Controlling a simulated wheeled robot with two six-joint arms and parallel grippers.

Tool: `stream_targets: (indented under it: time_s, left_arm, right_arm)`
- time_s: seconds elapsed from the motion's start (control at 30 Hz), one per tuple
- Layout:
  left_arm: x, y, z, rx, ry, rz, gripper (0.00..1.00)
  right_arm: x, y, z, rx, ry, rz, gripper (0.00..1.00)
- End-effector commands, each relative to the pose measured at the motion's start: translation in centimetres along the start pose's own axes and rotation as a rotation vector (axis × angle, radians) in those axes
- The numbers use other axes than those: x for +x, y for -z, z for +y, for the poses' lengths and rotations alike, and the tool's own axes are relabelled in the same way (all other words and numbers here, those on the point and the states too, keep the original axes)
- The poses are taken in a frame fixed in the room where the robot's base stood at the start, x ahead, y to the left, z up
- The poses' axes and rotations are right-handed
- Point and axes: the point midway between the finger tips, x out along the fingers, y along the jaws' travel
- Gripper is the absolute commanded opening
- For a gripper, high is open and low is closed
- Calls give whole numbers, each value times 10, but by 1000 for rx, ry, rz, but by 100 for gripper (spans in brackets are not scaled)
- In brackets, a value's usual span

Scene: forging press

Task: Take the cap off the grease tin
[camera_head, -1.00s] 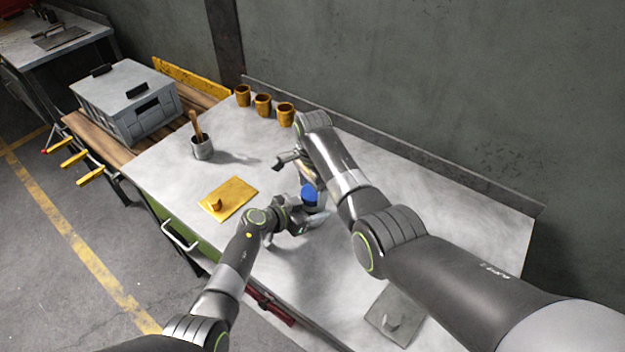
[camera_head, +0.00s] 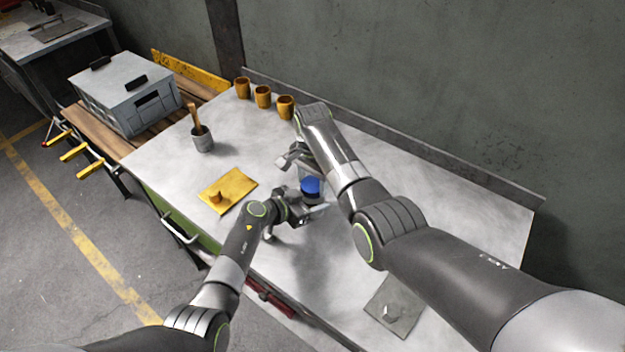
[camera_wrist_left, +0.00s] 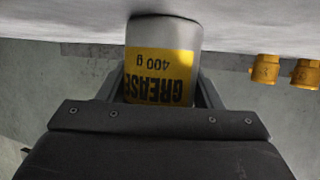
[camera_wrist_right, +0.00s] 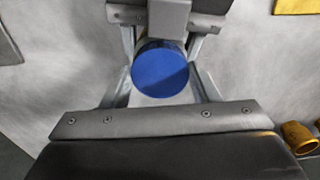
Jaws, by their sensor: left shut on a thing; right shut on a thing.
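The grease tin (camera_wrist_left: 160,70) is a silver can with a yellow "GREASE 400 g" label. It appears upside down in the left wrist view. My left gripper (camera_head: 306,206) is shut on the tin's body, one finger on each side. The blue cap (camera_wrist_right: 161,72) is on top of the tin; it also shows in the head view (camera_head: 311,186). My right gripper (camera_head: 308,170) is shut on the cap from above. The tin's body is mostly hidden by the grippers in the head view. I cannot tell whether the tin touches the table.
On the table (camera_head: 455,205) lie a yellow plate with a knob (camera_head: 228,190) and a grey plate (camera_head: 393,308). Several orange cups (camera_head: 263,97) line the back edge. A grey box (camera_head: 127,98) stands beyond.

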Motion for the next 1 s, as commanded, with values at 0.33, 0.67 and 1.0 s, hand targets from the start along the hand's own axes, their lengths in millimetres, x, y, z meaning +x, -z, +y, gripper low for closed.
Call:
stream_targets:
  time_s: [0.33,0.67,1.0]
  left_arm:
    - [0,-1,-1,1,1,-1,0]
    - [0,-1,-1,0,2,-1,0]
    - [0,-1,-1,1,2,-1,0]
  right_arm:
    - [0,0,0,-484,-2,-1,27]
    - [0,0,0,-570,-2,0,27]
    - [0,0,0,-568,-1,0,76]
